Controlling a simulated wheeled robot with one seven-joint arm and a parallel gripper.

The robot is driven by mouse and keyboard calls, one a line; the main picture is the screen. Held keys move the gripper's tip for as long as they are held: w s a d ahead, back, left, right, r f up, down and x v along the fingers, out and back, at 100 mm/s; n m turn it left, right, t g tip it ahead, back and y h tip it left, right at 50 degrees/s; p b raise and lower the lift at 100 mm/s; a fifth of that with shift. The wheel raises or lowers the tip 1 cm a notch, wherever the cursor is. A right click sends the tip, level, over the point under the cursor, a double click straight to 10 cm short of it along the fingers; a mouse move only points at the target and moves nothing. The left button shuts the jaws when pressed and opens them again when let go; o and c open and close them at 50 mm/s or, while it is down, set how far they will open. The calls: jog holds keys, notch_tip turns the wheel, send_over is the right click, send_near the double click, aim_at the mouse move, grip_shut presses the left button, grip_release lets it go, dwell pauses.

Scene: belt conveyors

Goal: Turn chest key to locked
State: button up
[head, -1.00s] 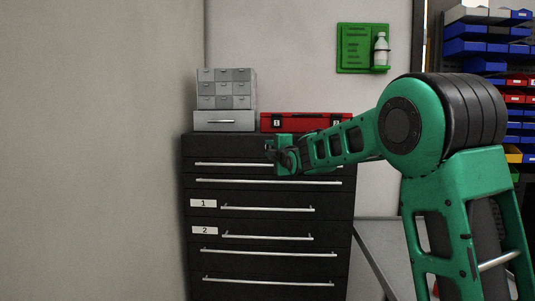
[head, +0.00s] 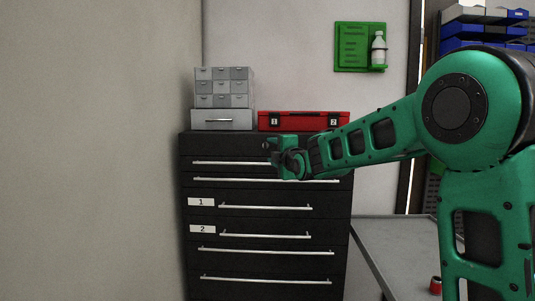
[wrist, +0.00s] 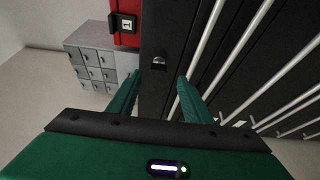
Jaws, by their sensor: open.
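The black drawer chest (head: 300,222) stands against the wall, its handles facing me. In the wrist view, a small metal key or lock piece (wrist: 158,61) sits on the chest's dark top front strip (wrist: 158,100). Its exact turn is too small to read. My gripper (wrist: 159,75) is open, with one green finger on each side of the key's line and nothing between them. The key looks just beyond the fingertips; I cannot tell whether they touch it. In the head view my gripper (head: 273,150) is at the chest's upper front, and the key is not distinguishable there.
A red case (head: 303,121) and a grey small-drawer cabinet (head: 223,95) stand on the chest. Long bar handles (head: 265,180) stick out below the top strip. A grey table (head: 395,235) is at the right, and a plain wall (head: 90,150) closes the left.

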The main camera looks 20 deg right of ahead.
jog(key=s, duration=0.4)
jog(key=shift+s+d, duration=0.15)
jog(key=shift+s, duration=0.25)
jog(key=shift+f, duration=0.1)
jog(key=s+d+f+m+g+h, duration=0.2)
jog(key=s+d+f+m+g, duration=0.3)
jog(key=s+d+f+m, duration=0.4)
jog(key=s+d+f+m+g+h, duration=0.2)
jog(key=s+d+f+m+g, duration=0.2)
jog(key=s+d+f, duration=0.55)
jog(key=s+a+f+m+g+y, duration=0.1)
jog(key=s+f+m+g, duration=0.2)
jog(key=s, duration=0.8)
jog(key=s+a+f+m+g, duration=0.1)
jog(key=s+f+m+g, duration=0.2)
jog(key=s, duration=0.8)
jog(key=s+a+f+m+g+y, duration=0.1)
jog(key=s+f+m, duration=0.4)
jog(key=s, duration=0.6)
jog(key=shift+s+a+m+g+y, duration=0.2)
jog(key=shift+m+g+y, duration=0.1)
jog(key=shift+m+g, duration=0.5)
jog(key=shift+f, duration=0.1)
